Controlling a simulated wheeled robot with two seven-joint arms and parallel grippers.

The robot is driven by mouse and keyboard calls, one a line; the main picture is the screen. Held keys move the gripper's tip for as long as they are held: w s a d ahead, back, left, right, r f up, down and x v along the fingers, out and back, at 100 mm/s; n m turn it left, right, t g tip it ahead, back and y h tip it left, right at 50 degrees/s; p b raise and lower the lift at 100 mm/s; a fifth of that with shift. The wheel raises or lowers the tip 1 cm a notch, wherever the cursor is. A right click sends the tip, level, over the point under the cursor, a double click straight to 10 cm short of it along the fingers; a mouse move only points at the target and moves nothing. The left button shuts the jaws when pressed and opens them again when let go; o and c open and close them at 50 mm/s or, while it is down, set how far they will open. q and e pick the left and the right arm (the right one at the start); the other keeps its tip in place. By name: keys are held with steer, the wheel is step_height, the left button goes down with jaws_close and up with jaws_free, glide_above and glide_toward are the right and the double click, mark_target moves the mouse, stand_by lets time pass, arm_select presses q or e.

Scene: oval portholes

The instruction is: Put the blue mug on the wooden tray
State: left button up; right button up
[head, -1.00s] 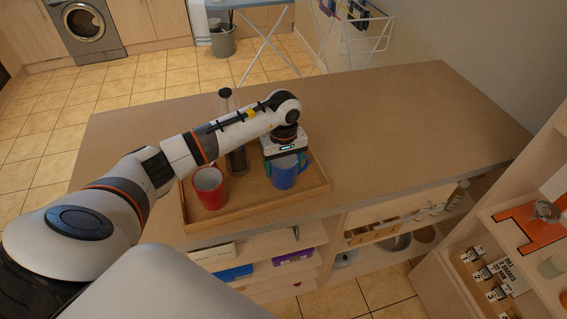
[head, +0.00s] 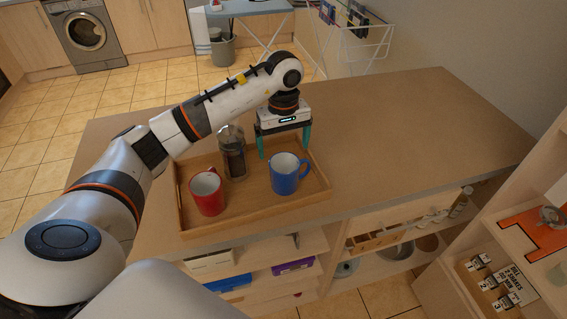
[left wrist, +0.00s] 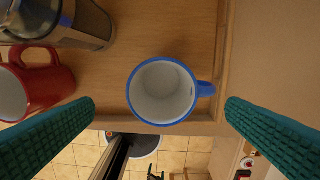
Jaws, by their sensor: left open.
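The blue mug (head: 284,178) stands upright on the wooden tray (head: 247,207), at its right side, with its handle to the right. In the left wrist view the mug (left wrist: 163,92) shows from above, white and empty inside, between the fingers but apart from them. My left gripper (head: 284,150) is open and empty, raised above and behind the mug, its teal fingers pointing down. The tray also shows in the left wrist view (left wrist: 150,30). My right gripper is not in view.
A red mug (head: 208,192) stands at the tray's left, and a glass French press (head: 233,157) stands behind it, left of my gripper. The counter (head: 400,125) is clear to the right. Open shelves (head: 255,270) are below the front edge.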

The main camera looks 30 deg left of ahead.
arm_select(q)
steer(key=shift+r, duration=1.55)
steer(key=shift+f, duration=0.1)
